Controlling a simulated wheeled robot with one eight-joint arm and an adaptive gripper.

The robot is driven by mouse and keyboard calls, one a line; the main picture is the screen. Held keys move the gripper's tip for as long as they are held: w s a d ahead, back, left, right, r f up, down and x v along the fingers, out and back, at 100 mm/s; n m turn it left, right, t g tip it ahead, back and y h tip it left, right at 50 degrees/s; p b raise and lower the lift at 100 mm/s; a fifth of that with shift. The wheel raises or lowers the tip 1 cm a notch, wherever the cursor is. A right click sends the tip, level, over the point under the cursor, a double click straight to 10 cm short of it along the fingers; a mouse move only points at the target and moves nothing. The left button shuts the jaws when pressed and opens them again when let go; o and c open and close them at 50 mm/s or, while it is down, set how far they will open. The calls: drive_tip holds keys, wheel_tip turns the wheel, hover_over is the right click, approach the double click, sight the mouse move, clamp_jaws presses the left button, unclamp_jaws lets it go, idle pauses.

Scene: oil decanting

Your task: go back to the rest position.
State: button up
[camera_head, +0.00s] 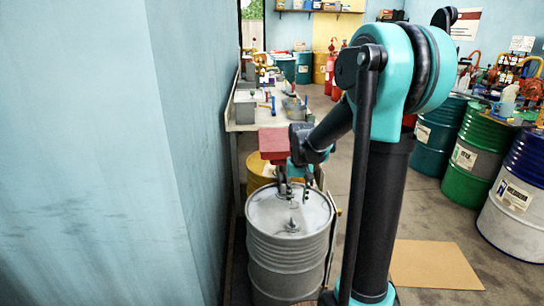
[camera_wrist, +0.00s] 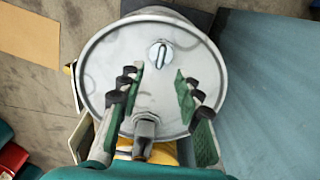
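My gripper (camera_head: 292,186) hangs over the top of a grey drum (camera_head: 287,258) in the head view. In the wrist view my gripper (camera_wrist: 158,94) has its two green-padded fingers spread apart with nothing between them. The drum's pale lid (camera_wrist: 160,32) lies beneath the fingers. A small metal cap (camera_wrist: 160,54) sits on the lid beyond the fingertips. The fingers look apart from the cap, though their exact height above the lid is hard to tell.
A blue wall (camera_head: 185,120) stands close on the left. A workbench (camera_head: 240,122) with tools lies behind the drum, with a yellow drum (camera_head: 258,172) before it. Green (camera_head: 475,160) and white-blue (camera_head: 515,205) drums stand right. A cardboard sheet (camera_head: 432,264) lies on the floor.

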drive_tip(key=s+d+f+t, duration=0.1)
drive_tip(key=s+f+t, duration=0.1)
drive_tip(key=s, duration=0.8)
drive_tip(key=s+d+f+t, duration=0.1)
drive_tip(key=s+d+f, duration=0.1)
drive_tip(key=s, duration=0.8)
drive_tip(key=shift+d+f+t, duration=0.2)
drive_tip(key=shift+f+t, duration=0.2)
drive_tip(key=shift+f, duration=0.45)
